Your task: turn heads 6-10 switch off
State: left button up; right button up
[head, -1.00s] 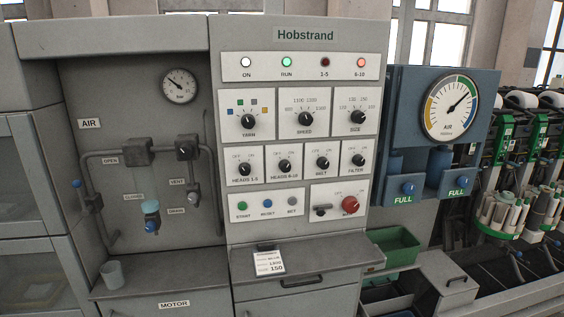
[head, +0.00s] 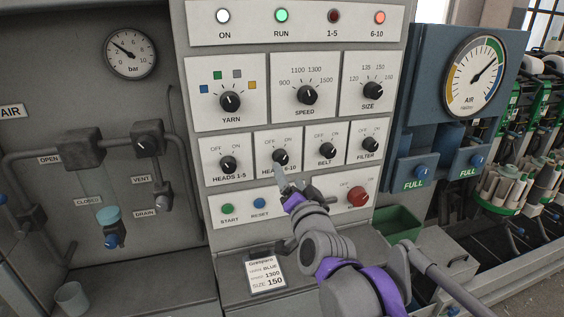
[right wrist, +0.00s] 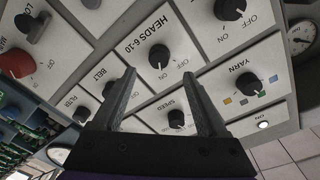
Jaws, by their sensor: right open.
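The heads 6-10 switch (head: 280,156) is a round black knob on a white plate with OFF and ON marks, in the middle row of the control panel. Its exact pointer setting is too small to tell. The 6-10 lamp (head: 380,17) glows red. My left gripper is out of view.
The heads 1-5 knob (head: 229,164) and belt knob (head: 325,151) sit close on either side. Below are the start button (head: 227,209) and a red knob (head: 357,196). A card (head: 264,274) stands on the ledge. A green bin (head: 398,226) is lower right.

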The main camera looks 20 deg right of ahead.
aim_at(282, 162)
jog(key=w, duration=0.7)
jog(key=shift+w+d, duration=0.1)
jog(key=shift+w, duration=0.2)
grip_shut()
